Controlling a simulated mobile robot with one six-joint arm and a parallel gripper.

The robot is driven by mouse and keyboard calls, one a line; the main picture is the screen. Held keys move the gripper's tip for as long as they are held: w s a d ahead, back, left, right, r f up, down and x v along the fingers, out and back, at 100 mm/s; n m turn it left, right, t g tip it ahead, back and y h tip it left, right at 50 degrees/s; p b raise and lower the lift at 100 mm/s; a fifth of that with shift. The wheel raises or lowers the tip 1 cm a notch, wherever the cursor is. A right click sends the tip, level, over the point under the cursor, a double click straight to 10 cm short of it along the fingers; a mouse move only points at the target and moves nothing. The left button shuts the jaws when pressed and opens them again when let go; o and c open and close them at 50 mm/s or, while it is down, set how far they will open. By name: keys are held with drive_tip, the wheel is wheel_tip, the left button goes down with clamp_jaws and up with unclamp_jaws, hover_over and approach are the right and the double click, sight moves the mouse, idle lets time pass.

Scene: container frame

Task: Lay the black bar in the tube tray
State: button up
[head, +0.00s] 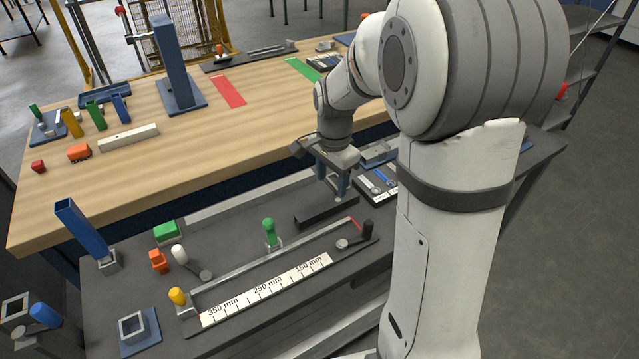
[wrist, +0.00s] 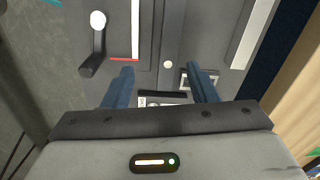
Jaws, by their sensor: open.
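The black bar (head: 318,216) lies on the dark lower bench in the head view, with a small pale dot near its right end. It also shows in the wrist view as a dark strip (wrist: 171,35) running away from me. My gripper (head: 336,188) points down over the bar's right part. In the wrist view my gripper (wrist: 160,76) is open, with blue fingers on either side of the strip; contact cannot be told. A long blue tray (head: 105,94) on the wooden table's far left may be the tube tray; no label shows.
In front of the bar is a millimetre-scale fixture (head: 265,288) with a green-knobbed slider (head: 270,232). A blue square tube (head: 80,228) stands at left. A tall blue post (head: 176,70) and a cream block (head: 128,138) stand on the wooden table. The table's middle is clear.

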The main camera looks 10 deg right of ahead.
sight(328, 205)
drive_tip(key=shift+w+f+m, duration=0.9)
drive_tip(key=shift+w+f, duration=0.3)
drive_tip(key=shift+w, duration=0.05)
drive_tip(key=f, duration=0.5)
drive_tip(key=f+p, duration=0.1)
drive_tip(key=f, duration=0.1)
drive_tip(key=shift+s+a+f, duration=0.1)
drive_tip(key=shift+s+f, duration=0.15)
drive_tip(key=shift+f, duration=0.1)
drive_tip(key=shift+c, duration=0.2)
clamp_jaws()
drive_tip(key=shift+r, duration=0.15)
